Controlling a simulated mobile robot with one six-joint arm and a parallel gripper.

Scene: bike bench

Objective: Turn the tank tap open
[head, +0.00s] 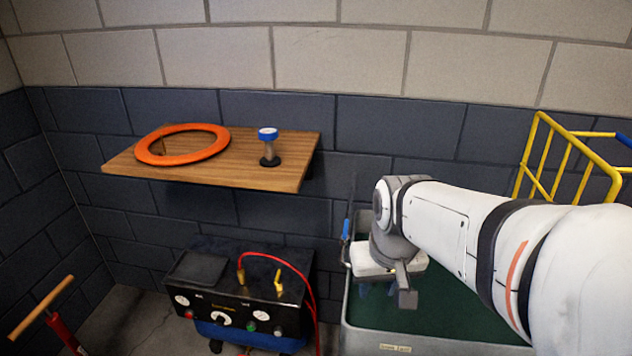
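The compressor (240,312), black on top with a blue tank below, stands on the floor left of the tub. A brass fitting with a small yellow lever (278,280) stands up on its top, right of another brass fitting (241,272) where a red hose (314,300) starts. The lever looks like the tap; I cannot tell whether it is open or closed. My gripper (406,292) points down over the green-bottomed tub, right of the compressor and apart from it. Its fingers are partly hidden, and nothing is clearly seen in it.
The grey tub (346,318) lies under my arm. A blue-handled item (346,230) stands at its back left corner. A wooden shelf (205,178) holds an orange ring (150,156) and a blue-topped gauge (268,134). A yellow rack (528,155) is at right, a floor pump (62,330) at left.

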